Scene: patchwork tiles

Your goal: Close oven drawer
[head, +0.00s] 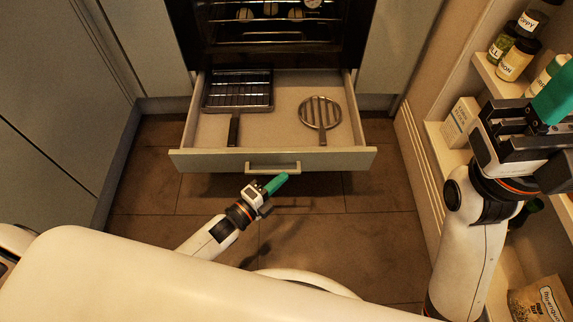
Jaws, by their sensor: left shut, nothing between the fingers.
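The oven drawer (273,160) is pulled out below the oven, with a pale front and a metal bar handle (273,168). Inside it lie a dark rectangular grill pan (238,92) and a round slotted grill tool (320,112). My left gripper (276,184), with green fingertips, is shut and empty just below and in front of the handle. Whether it touches the drawer front I cannot tell. My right gripper (557,95) is at the right edge, partly cut off, beside the shelves; its finger gap does not show clearly.
The oven (270,35) above has racks visible inside. Grey cabinets (45,130) stand at the left. At the right, an open shelf unit (485,75) holds spice jars (517,60), a box (460,122) and a bag (540,300), close to my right arm. The tiled floor (330,225) is clear.

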